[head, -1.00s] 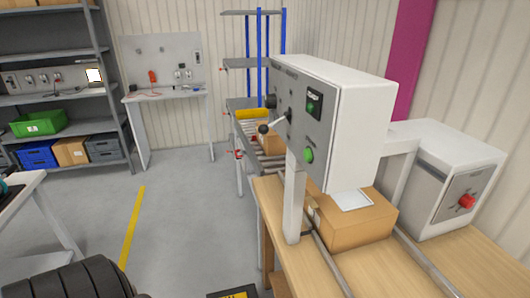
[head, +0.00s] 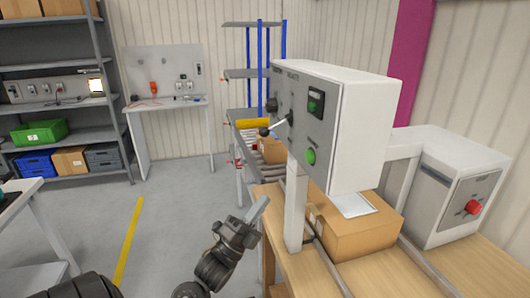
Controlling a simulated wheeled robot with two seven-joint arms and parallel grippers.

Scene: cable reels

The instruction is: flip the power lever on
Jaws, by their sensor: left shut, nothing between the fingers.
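The power lever (head: 273,128) is a thin light rod with a dark ball at its end. It sticks out to the left from the grey front panel of the white control box (head: 365,130). The panel also bears a green round button (head: 310,157), a small dark switch with a green part (head: 315,103) and a dark knob (head: 272,104). My left gripper (head: 262,205) is below and slightly left of the lever, apart from it, in front of the bench's left edge. Its fingers point up and to the right, shut and empty. My right gripper is not in view.
The box stands on a white post (head: 296,205) at the wooden bench (head: 275,205). Another white machine with a red knob (head: 473,207) is at the right. Open floor lies left of the bench.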

